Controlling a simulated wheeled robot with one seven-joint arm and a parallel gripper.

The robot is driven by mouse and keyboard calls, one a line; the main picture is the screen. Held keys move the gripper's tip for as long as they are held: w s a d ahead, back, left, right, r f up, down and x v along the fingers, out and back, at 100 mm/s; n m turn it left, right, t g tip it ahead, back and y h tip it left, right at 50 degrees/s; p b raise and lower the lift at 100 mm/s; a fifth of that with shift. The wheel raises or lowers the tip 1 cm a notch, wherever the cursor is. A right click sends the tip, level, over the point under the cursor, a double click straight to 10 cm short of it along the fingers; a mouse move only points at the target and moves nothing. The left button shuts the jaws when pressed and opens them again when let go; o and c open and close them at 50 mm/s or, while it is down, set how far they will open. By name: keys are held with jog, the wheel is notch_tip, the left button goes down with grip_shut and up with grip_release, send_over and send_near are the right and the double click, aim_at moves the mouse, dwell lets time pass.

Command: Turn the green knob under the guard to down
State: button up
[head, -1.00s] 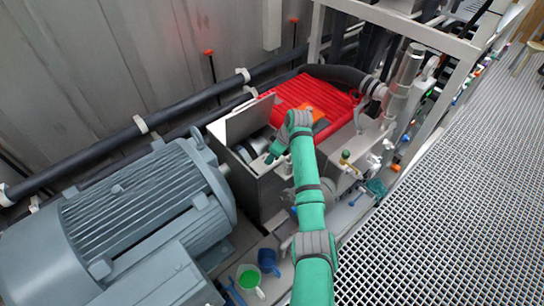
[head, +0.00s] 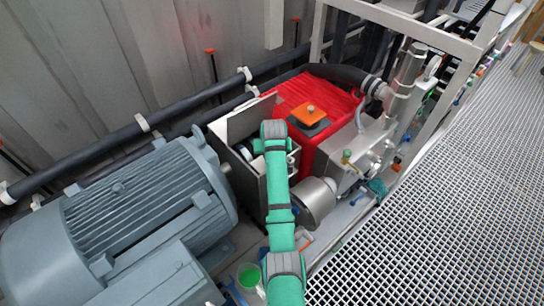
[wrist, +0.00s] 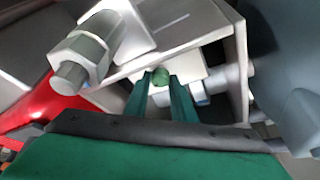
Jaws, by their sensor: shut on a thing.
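The green knob (wrist: 160,76) is in the middle of the wrist view, in front of a pale block under a grey metal plate, the guard (wrist: 186,28). My gripper (wrist: 160,84) has its two green fingers on either side of the knob and is shut on it. Which way the knob points cannot be told. In the head view, the grey metal box with its raised lid (head: 246,118) stands between the motor and the red housing. My green arm reaches over the box's right side there and hides the knob and the fingertips.
A large hex bolt (wrist: 84,58) sits close to the left of my fingers in the wrist view. A grey motor (head: 130,215) stands left of the box, a red housing (head: 335,100) behind it. A silver cylinder (head: 314,203) is just right of my arm. Grating (head: 450,190) lies clear at right.

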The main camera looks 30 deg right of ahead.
jog(key=m, duration=0.1)
jog(key=m+h, duration=0.1)
jog(key=m, duration=0.2)
jog(key=shift+w+r+m+g+h, duration=0.15)
jog(key=shift+w+m+g+h, duration=0.15)
jog(key=shift+m+g, duration=0.1)
jog(key=m+g, duration=0.1)
jog(key=m, duration=0.1)
jog(key=m+h, duration=0.1)
jog(key=m, duration=0.2)
jog(key=shift+a+g, duration=0.1)
jog(key=shift+g, duration=0.3)
jog(key=o, duration=1.1)
jog(key=shift+c, duration=0.2)
jog(key=v, duration=1)
jog(key=shift+r, duration=0.35)
jog(key=shift+a, duration=0.15)
